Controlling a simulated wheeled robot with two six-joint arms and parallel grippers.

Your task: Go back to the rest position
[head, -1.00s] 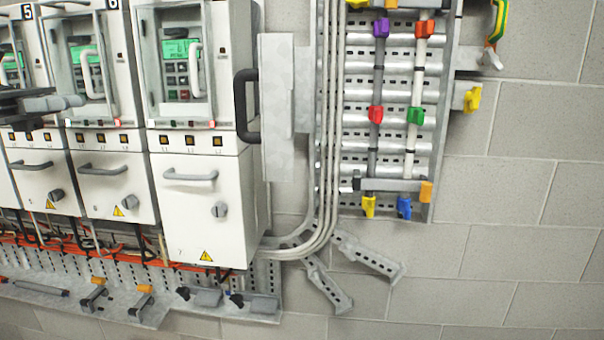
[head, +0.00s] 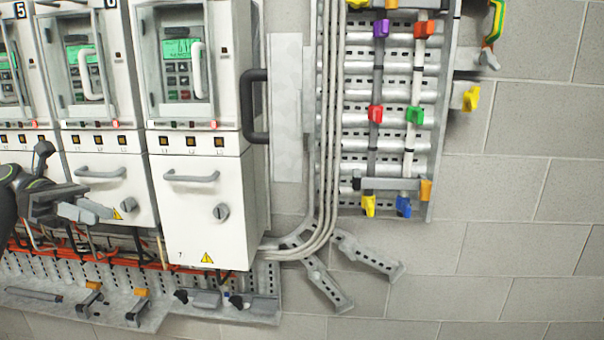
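My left gripper (head: 88,211) comes in from the left edge, in front of the lower door of the second white drive cabinet (head: 135,190). Its grey fingers point right and look empty. The viewing angle does not show whether there is a gap between them. I cannot tell if it touches the cabinet. My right gripper is out of view.
The nearest drive cabinet (head: 205,225) has a display, a door handle (head: 192,176) and a knob. A dark side handle (head: 255,105) sticks out right. Below runs a perforated metal shelf (head: 150,318) with small clamps. Bare block wall (head: 500,250) fills the right.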

